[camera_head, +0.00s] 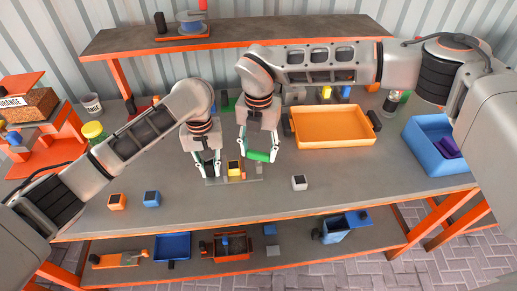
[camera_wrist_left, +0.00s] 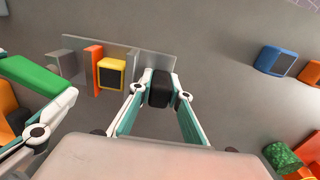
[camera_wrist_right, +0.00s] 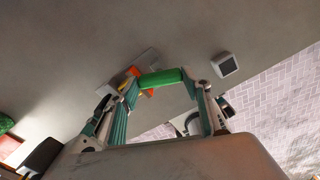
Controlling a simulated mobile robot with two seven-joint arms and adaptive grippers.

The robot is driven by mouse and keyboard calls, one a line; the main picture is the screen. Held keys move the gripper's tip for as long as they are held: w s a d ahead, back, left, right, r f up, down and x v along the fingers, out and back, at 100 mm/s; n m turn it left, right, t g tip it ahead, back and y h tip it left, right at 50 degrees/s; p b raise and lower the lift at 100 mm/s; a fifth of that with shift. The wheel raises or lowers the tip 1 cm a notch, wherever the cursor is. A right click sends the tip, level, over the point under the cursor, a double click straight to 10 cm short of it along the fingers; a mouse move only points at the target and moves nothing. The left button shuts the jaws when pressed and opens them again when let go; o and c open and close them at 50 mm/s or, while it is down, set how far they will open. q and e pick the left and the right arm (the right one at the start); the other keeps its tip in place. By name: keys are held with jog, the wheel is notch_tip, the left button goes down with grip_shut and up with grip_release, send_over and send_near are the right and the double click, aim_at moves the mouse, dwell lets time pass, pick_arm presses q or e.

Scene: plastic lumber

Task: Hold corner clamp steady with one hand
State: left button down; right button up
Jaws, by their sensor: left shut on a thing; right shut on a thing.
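My left gripper (camera_head: 208,170) is shut on a small black block (camera_wrist_left: 160,88) at the left end of a thin grey fixture (camera_wrist_left: 120,54). My right gripper (camera_head: 259,156) is shut on a green cylinder (camera_head: 258,156), lying crosswise between its fingers; it also shows in the right wrist view (camera_wrist_right: 161,78). A yellow block with a dark face (camera_head: 235,167) stands on the fixture between the grippers, beside an orange upright piece (camera_wrist_left: 94,67). I cannot tell for certain which of these pieces is the corner clamp. What lies under the green cylinder is partly hidden.
On the bench, orange (camera_head: 117,201), blue (camera_head: 152,198) and white (camera_head: 299,182) small blocks lie near the front. An orange tray (camera_head: 333,139) and a blue bin (camera_head: 412,145) stand to the right. The front middle is mostly clear.

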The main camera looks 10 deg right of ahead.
jog(key=shift+n, duration=0.3)
jog(key=n, duration=0.5)
jog(key=shift+n, duration=0.4)
jog(key=n, duration=1)
jog(key=shift+n, duration=2.6)
jog(key=o, duration=1.1)
